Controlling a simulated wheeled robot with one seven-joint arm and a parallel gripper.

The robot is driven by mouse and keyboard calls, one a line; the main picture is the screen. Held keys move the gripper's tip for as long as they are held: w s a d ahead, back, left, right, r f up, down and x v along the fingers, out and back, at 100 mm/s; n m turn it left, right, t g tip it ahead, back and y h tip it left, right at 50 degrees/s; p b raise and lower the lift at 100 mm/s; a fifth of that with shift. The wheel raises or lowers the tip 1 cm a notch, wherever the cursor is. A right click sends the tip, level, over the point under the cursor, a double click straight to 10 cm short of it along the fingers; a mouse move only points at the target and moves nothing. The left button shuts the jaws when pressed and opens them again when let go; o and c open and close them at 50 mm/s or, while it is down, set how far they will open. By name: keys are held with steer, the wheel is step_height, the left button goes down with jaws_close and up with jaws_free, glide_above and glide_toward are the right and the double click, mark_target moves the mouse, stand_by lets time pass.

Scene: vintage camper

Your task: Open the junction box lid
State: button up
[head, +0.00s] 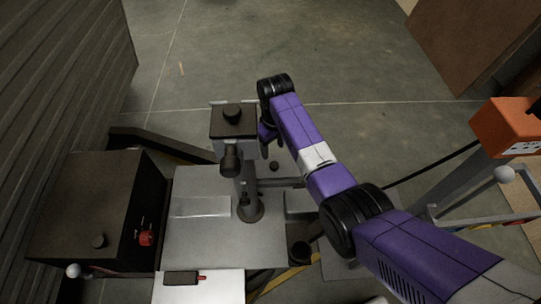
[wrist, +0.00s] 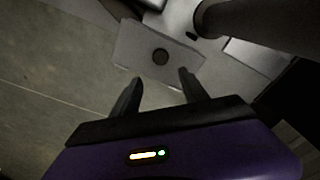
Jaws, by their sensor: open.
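My gripper (head: 272,138) hangs just right of a grey post, its fingers pointing down. In the wrist view the two dark fingers (wrist: 160,78) are apart with nothing between them. Beyond the fingertips lies a flat grey plate with a dark round knob or hole (wrist: 160,57), roughly in line with the gap. On the post sits a grey box with a dark lid-like top (head: 221,127) and a black knob (head: 232,114). It appears closed, beside my gripper. I cannot tell for certain which box is the junction box.
A dark box (head: 90,205) with a red knob (head: 146,238) stands at left on the frame. A pale metal plate (head: 220,245) surrounds the post's foot. An orange box (head: 504,127) stands at right, with a black cable nearby. Open concrete floor (head: 300,50) lies beyond.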

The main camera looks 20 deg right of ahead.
mark_target(274, 165)
steer(key=shift+s, duration=0.5)
steer(key=shift+s+f, duration=0.15)
steer(key=shift+f, duration=0.1)
steer(key=shift+f+b, duration=1.25)
steer(key=shift+f, duration=2.35)
jaws_close()
